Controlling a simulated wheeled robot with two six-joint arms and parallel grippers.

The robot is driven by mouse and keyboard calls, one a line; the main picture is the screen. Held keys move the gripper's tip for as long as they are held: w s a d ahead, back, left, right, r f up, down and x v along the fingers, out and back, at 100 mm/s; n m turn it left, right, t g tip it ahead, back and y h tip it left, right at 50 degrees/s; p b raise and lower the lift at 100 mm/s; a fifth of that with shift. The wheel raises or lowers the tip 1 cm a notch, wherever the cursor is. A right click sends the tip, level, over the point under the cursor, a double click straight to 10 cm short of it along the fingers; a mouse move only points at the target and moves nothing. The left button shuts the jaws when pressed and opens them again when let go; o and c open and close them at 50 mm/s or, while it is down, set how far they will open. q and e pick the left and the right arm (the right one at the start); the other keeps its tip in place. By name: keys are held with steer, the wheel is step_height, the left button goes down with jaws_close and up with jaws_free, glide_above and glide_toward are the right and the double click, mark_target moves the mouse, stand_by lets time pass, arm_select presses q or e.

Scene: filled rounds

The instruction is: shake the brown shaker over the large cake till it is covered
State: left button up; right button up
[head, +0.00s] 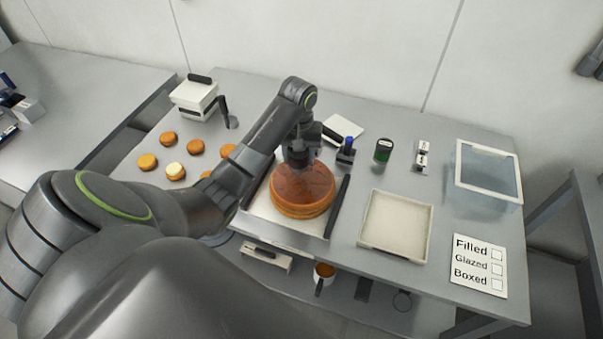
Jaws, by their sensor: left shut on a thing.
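The large cake (303,194) is a thick round, orange-brown on its side with a darker reddish-brown top. It sits on a pale board (262,207) near the table's front edge. My left gripper (299,160) is right above the cake's back part, pointing down. It is shut on a small dark thing, mostly hidden by the gripper; it seems to be the brown shaker, as no other shows. Whether it touches the cake or how evenly the top is coated, I cannot tell. My right gripper is not in view.
Several small rounds (168,139) lie left, partly behind my arm. A green-sided jar (383,151), a blue-topped item (347,151), an empty tray (364,241), a clear bin (487,175) and a checklist card (479,265) stand right. Dark bars flank the cake.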

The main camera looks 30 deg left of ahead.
arm_select(q)
steer(key=d, duration=0.2)
steer(key=shift+w+d+r, duration=0.1)
steer(key=shift+d, duration=0.3)
steer(key=shift+a, duration=1.7)
steer(key=shift+d, duration=0.25)
steer(key=shift+a, duration=0.15)
